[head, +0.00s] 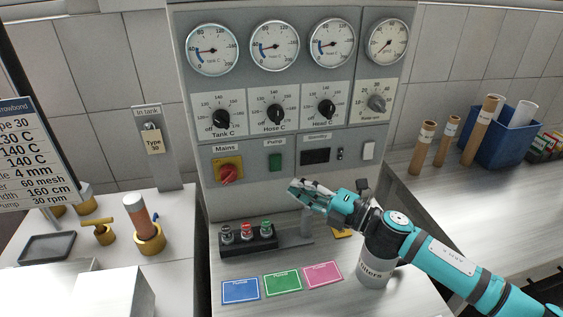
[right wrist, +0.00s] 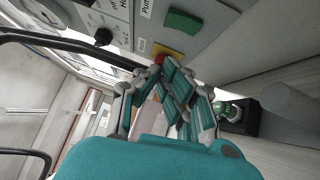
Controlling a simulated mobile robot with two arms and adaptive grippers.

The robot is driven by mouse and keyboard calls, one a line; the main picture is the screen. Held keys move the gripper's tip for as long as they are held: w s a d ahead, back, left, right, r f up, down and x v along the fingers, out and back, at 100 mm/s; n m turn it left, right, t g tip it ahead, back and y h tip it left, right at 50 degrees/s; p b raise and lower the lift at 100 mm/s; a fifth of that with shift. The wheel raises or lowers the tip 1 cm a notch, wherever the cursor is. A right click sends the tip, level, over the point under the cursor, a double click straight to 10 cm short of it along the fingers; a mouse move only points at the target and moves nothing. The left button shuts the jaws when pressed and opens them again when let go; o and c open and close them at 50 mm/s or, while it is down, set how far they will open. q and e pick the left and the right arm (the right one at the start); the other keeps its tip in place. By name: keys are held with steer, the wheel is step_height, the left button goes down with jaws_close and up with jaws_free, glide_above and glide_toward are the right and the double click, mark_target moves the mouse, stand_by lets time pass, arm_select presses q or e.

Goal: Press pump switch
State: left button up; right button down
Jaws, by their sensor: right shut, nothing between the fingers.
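The pump switch (head: 275,161) is a green rectangular switch under the "Pump" label on the grey control panel. It also shows in the right wrist view as a green block (right wrist: 184,25) near the top. My right gripper (head: 294,188) is shut and empty, in front of the panel. In the head view its fingertips appear a little below and right of the pump switch, apart from it in the picture. In the right wrist view the closed fingers (right wrist: 165,75) point toward the panel, below the switch. My left gripper is not in view.
Below stand a black rack (head: 250,244) with small bottles, coloured cards (head: 282,284) and a filters canister (head: 375,270) under my right arm.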

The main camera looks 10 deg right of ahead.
mark_target(276, 163)
steer(key=w+a+p, duration=0.2)
steer(key=w+a, duration=0.1)
steer(key=w, duration=0.4)
steer(key=shift+r, duration=0.4)
steer(key=shift+w+d+r, duration=0.1)
steer(key=shift+w+r, duration=0.1)
steer(key=shift+w, duration=0.1)
